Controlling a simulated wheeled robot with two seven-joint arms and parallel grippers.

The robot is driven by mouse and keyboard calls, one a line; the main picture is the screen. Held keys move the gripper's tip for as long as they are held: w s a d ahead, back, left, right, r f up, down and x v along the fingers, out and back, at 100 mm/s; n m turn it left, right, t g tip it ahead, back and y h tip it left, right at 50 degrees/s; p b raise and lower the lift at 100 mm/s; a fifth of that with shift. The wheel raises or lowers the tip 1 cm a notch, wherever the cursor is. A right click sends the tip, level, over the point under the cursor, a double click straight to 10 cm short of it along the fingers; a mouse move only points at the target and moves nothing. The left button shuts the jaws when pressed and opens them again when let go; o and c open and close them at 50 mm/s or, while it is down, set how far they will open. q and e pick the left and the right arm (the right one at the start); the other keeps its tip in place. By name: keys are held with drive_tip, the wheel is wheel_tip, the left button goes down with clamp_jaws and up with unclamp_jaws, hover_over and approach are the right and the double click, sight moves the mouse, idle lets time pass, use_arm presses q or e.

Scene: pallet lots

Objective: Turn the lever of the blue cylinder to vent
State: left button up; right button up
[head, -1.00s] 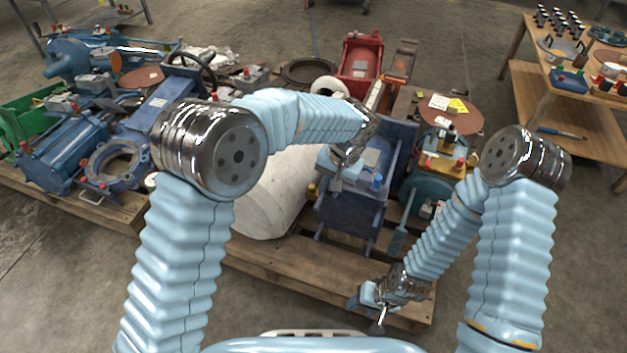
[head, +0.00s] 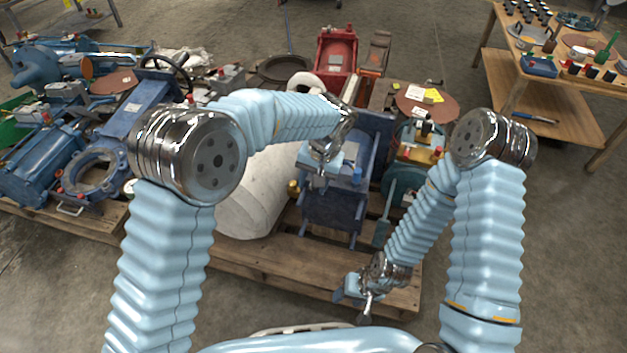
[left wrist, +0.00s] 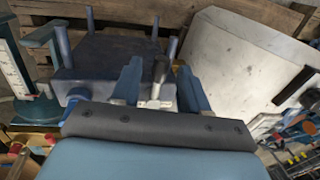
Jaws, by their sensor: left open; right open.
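The blue cylinder (head: 333,208) is a dark blue, box-like unit standing on the wooden pallet. It also shows in the left wrist view (left wrist: 108,52). My left gripper (head: 322,165) is above its near, left part, and its wrist hides part of the top. In the left wrist view, the open fingers of my left gripper (left wrist: 160,88) stand on either side of a short, dark-tipped lever (left wrist: 160,68). I cannot tell whether either finger touches it. The lever's setting marks are not readable. My right gripper (head: 355,299) is open and empty, low over the pallet's front edge.
A large whitish rounded block (head: 250,200) lies left of the blue cylinder. A teal machine with a brown disc (head: 425,103) stands to the right. A red unit (head: 336,50) is behind. A wooden table (head: 492,70) is at far right. Bare floor lies right of the pallet.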

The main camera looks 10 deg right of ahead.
use_arm(q)
drive_tip(key=shift+r, duration=0.1)
wheel_tip(320, 180, up, 13)
drive_tip(key=s+d+p, duration=0.1)
drive_tip(key=d+p, duration=0.1)
drive_tip(key=shift+d+r, duration=0.15)
drive_tip(key=shift+r, duration=0.05)
idle(0.3)
